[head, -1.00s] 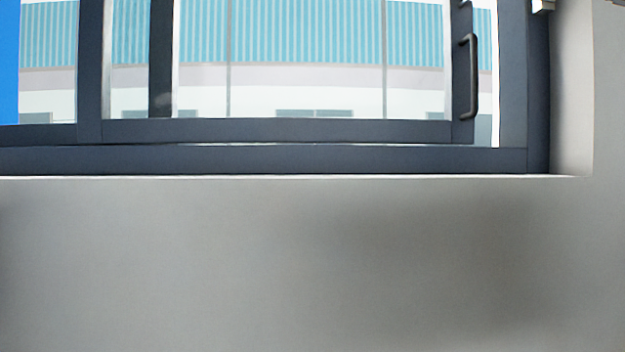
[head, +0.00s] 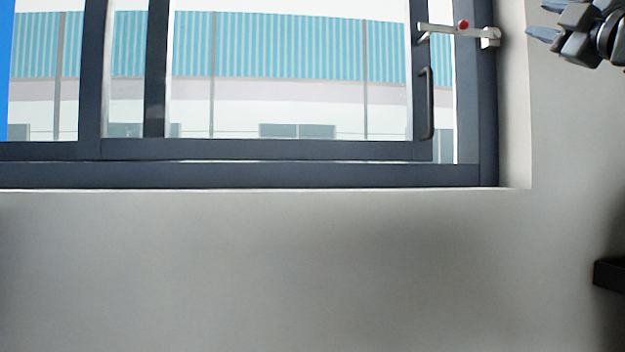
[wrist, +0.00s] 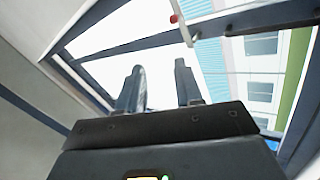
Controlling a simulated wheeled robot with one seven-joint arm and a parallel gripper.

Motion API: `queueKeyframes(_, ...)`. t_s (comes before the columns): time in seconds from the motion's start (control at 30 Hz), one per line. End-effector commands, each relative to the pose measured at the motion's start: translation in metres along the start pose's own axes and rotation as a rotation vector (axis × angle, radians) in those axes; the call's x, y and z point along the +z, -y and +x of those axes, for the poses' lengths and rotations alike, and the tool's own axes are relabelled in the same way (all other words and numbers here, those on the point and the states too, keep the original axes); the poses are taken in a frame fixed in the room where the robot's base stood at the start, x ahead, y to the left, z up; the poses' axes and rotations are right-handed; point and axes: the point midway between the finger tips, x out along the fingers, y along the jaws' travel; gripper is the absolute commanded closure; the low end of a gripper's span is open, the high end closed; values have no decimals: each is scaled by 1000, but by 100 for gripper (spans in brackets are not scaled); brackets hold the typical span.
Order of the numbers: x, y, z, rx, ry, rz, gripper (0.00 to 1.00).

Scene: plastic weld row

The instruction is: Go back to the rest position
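My gripper (head: 536,20) is at the top right of the head view, in front of the grey wall and right of the window frame. Its fingers point left toward the window. In the wrist view its two fingers (wrist: 159,68) stand apart with nothing between them, so it is open and empty. The window and bright sky show beyond the fingertips.
A dark-framed window (head: 290,174) fills the upper part of the head view. It carries a black pull handle (head: 428,103) and a light grey latch bar (head: 440,30) with a red knob (head: 463,25). The grey wall (head: 280,270) below is bare.

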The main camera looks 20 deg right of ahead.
Motion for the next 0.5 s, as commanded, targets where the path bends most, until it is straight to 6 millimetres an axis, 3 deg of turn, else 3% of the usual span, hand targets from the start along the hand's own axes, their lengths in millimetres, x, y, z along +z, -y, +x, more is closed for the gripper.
queueKeyframes(0.27,14,61,-15,-10,12,160,65)
queueKeyframes(0.37,20,95,-26,-16,23,244,65)
queueKeyframes(0.5,24,156,-49,-30,46,389,65)
